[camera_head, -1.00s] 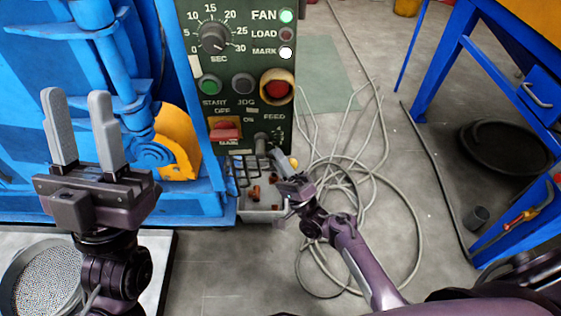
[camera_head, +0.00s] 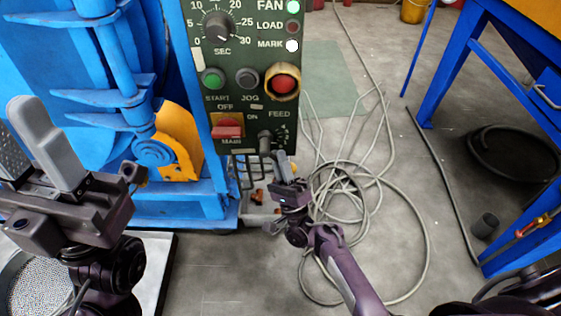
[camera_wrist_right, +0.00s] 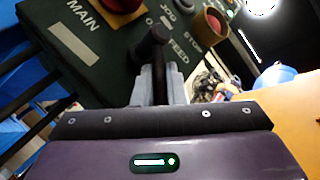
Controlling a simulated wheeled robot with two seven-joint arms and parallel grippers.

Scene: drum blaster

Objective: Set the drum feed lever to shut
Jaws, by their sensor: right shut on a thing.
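The feed lever (camera_head: 264,141) is a dark knobbed handle at the lower right of the green control panel (camera_head: 236,102), beside the FEED label. It also shows in the right wrist view as a dark round-ended lever (camera_wrist_right: 151,48). My right gripper (camera_head: 280,160) is at the lever, with its grey fingers closed on the lever's shaft. In the right wrist view the fingers (camera_wrist_right: 158,85) sit on both sides of it. The lever's pointer and position marks are partly hidden by the gripper. My left gripper (camera_head: 35,150) is open and empty at the left, away from the panel.
A red MAIN switch (camera_head: 228,130) sits left of the lever, and a red stop button (camera_head: 283,83) above it. A grey tray (camera_head: 262,217) with brown pieces lies below. Coiled hose (camera_head: 420,235) covers the floor to the right. A blue workbench (camera_head: 440,70) stands at right.

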